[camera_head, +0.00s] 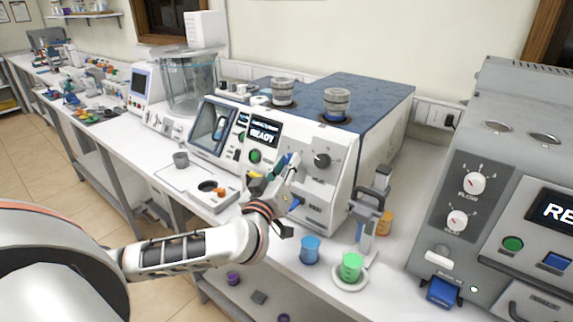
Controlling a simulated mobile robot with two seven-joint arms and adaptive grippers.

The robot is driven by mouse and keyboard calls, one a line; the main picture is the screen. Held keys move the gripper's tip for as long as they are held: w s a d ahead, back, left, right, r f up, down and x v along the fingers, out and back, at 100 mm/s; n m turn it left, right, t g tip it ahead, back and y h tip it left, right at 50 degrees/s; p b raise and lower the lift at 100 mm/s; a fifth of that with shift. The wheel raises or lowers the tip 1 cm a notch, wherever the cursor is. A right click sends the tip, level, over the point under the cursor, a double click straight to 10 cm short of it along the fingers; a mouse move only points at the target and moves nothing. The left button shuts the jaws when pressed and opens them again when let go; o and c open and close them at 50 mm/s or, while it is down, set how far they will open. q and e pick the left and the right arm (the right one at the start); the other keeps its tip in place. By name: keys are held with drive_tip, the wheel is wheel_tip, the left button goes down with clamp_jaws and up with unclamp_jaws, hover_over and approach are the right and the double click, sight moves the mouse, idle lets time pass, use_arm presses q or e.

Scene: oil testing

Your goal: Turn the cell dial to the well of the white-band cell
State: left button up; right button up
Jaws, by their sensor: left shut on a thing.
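My left gripper (290,166) is at the front of the white and blue tester (326,206), beside its lower panel. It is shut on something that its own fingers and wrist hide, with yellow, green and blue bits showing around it. A dark round dial (322,160) with marks around it is on the panel just right of the fingertips, with a small gap in the picture. I cannot make out which way its pointer faces. Two grey banded cylinders, a left one (283,92) and a right one (336,104), stand on the tester's top. My right gripper is not in view.
A blue cup (310,250) and a green cup (352,266) on a white dish stand at the bench's front edge. A grey handled device (370,215) is behind them. A grey machine (500,180) fills the right. A white block with a round opening (210,192) lies left.

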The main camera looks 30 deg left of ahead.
use_arm(q)
drive_tip(key=o, duration=0.8)
drive_tip(key=shift+o, duration=0.2)
drive_tip(key=v, duration=1.2)
drive_tip(key=shift+r, duration=0.1)
